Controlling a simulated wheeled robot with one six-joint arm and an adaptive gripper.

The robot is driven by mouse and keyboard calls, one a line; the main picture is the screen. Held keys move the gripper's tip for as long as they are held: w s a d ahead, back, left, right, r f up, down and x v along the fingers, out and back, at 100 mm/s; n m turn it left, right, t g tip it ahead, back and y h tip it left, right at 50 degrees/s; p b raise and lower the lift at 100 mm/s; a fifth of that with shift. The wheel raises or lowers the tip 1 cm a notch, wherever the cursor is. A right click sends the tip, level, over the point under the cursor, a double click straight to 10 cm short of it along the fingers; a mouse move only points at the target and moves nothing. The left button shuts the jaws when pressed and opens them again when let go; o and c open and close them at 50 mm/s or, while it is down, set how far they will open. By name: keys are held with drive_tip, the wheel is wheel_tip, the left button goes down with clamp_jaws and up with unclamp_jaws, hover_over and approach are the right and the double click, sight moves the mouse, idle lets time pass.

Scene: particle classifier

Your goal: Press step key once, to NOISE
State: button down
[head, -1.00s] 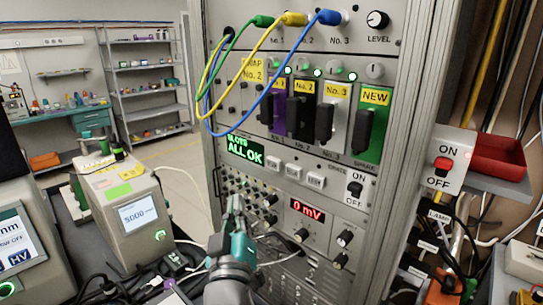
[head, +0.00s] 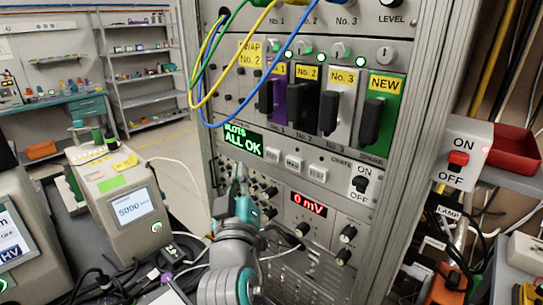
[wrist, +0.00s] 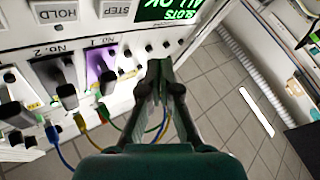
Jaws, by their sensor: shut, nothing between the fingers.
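The STEP key (head: 271,153) is the leftmost of three white keys on the rack panel, just right of the green SLOTS ALL OK display (head: 243,140). In the wrist view the STEP key (wrist: 116,8) is at the top, cut by the edge and upside down. My gripper (head: 239,172) is shut and empty, below the display and to the lower left of the key. In the wrist view the fingertips of my gripper (wrist: 160,68) are together, apart from the key. The word NOISE is not readable anywhere.
The HOLD key (wrist: 57,12) is beside STEP. Slot modules with dark handles (head: 330,112) stand above the keys. Blue, yellow and green cables (head: 265,70) loop in front of the panel. A red 0 mV display (head: 308,204) and knobs lie below. A grey instrument (head: 125,205) stands left.

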sight(268, 152)
drive_tip(key=w+d, duration=0.3)
drive_tip(key=w, duration=0.2)
drive_tip(key=shift+d, duration=0.4)
drive_tip(key=shift+d, duration=0.1)
idle(1.2)
drive_tip(key=shift+w+d, duration=0.2)
drive_tip(key=shift+w, duration=0.05)
drive_tip(key=shift+w+d, duration=0.5)
drive_tip(key=shift+w, duration=0.2)
idle(1.3)
drive_tip(key=shift+s+a, duration=0.1)
drive_tip(key=shift+s, duration=0.05)
drive_tip(key=shift+s+a, duration=0.7)
drive_tip(key=shift+s, duration=0.2)
drive_tip(key=shift+s+a, duration=0.75)
drive_tip(key=shift+s, duration=0.25)
drive_tip(key=shift+s+a, duration=0.75)
drive_tip(key=shift+s, duration=0.2)
